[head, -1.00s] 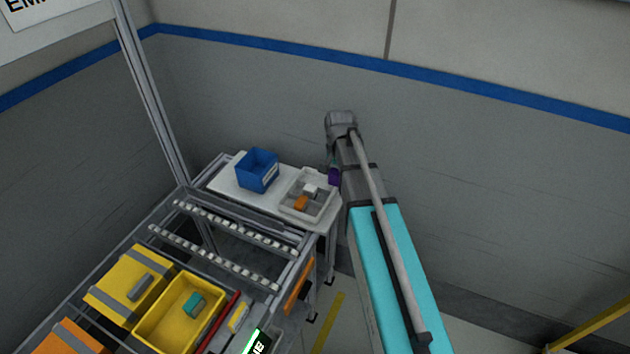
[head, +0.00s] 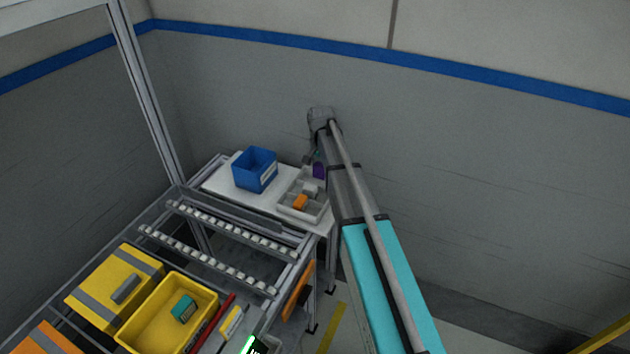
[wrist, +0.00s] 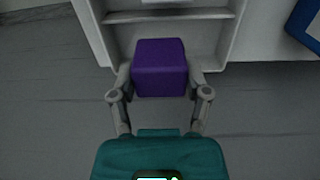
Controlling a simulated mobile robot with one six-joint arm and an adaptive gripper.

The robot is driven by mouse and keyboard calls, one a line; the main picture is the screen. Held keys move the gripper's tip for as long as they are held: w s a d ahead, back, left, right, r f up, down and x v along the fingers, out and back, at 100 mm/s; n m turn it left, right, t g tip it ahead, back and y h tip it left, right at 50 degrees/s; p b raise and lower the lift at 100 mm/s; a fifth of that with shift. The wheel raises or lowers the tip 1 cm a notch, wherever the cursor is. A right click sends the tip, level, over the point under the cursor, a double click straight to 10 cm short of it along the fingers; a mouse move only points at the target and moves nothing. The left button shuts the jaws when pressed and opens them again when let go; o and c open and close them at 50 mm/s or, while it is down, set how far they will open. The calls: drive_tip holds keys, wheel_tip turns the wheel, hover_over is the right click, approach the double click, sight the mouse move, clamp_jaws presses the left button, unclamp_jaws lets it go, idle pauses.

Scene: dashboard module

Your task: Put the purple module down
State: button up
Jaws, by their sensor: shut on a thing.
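The purple module (wrist: 160,68) is between the fingers of my gripper (wrist: 160,80) in the wrist view, and the gripper is shut on it. In the head view the purple module (head: 319,171) shows as a small patch beside my arm, at the far right end of the grey divided tray (head: 284,203). In the wrist view the module overlaps the near edge of the tray (wrist: 226,35). I cannot tell whether it touches the tray. My arm hides part of the tray's right side and most of the gripper in the head view.
Roller rails (head: 215,250), a yellow bin (head: 150,337) and a yellow case (head: 90,293) lie nearer. The wall is close behind.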

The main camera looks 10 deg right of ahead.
sight(319, 174)
drive_tip(key=shift+w+a+f, duration=0.1)
drive_tip(key=shift+w+f, duration=0.2)
drive_tip(key=shift+f, duration=0.1)
drive_tip(key=shift+w+f+b, duration=0.35)
drive_tip(key=shift+f+b, duration=0.15)
drive_tip(key=shift+b, duration=0.2)
drive_tip(key=shift+f+b, duration=1.45)
drive_tip(key=shift+f, duration=0.05)
drive_tip(key=shift+f, duration=0.1)
drive_tip(key=o, duration=1.2)
drive_tip(key=shift+c, duration=0.2)
wheel_tip(319, 174, up, 12)
drive_tip(key=p, duration=1.2)
